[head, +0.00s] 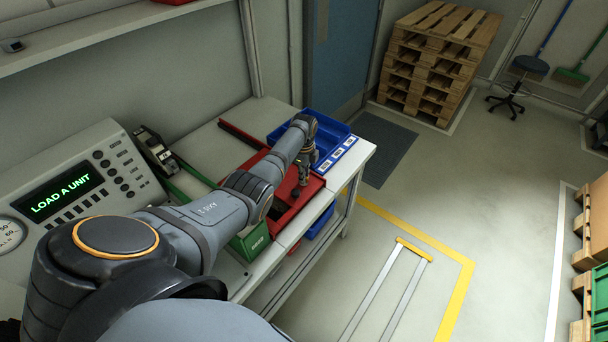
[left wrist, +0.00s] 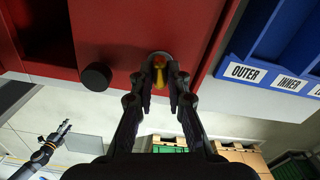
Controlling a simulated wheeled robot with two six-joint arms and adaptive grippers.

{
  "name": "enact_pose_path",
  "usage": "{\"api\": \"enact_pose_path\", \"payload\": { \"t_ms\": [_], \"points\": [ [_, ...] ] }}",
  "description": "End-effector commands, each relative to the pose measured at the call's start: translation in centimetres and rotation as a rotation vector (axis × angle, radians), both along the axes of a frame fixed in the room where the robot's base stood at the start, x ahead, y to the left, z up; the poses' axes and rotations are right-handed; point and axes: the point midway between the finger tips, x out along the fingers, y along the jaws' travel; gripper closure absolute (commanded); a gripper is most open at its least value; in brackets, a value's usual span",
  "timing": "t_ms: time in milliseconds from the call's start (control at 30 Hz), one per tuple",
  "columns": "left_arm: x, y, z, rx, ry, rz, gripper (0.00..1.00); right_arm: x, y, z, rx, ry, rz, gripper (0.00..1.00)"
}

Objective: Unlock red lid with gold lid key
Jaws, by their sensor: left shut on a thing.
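The red lid (head: 313,188) is on the bench in the head view, under my left gripper (head: 304,168). In the left wrist view the red lid (left wrist: 125,48) fills the upper left, with a round black knob (left wrist: 96,77) on it. My left gripper (left wrist: 160,82) is shut on the gold lid key (left wrist: 160,74). The key's far end meets a round lock fitting (left wrist: 160,57) in the lid; how deep it sits is hidden. My right gripper (left wrist: 62,129) shows small at the lower left of the wrist view; its jaws are too small to read.
A blue bin (head: 338,157) with white labels stands beside the red lid, close to my left gripper. A console (head: 85,180) reading "LOAD A UNIT" is at left. The floor right of the bench is mostly clear.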

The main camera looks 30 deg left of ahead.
Motion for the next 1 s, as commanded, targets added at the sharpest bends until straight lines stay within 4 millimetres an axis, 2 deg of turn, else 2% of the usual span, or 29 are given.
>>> {"api": "enact_pose_path", "payload": {
  "t_ms": [400, 1000],
  "points": [
    [0.19, -0.02, 0.21, -0.001, -0.005, -0.208, 1.00, 0.02, -0.06, 0.20, -0.001, 0.000, 0.000, 0.60],
    [0.21, -0.02, 0.22, 0.000, -0.006, -0.248, 1.00, 0.04, -0.26, 0.22, -0.003, -0.001, 0.001, 0.60]
  ]
}}
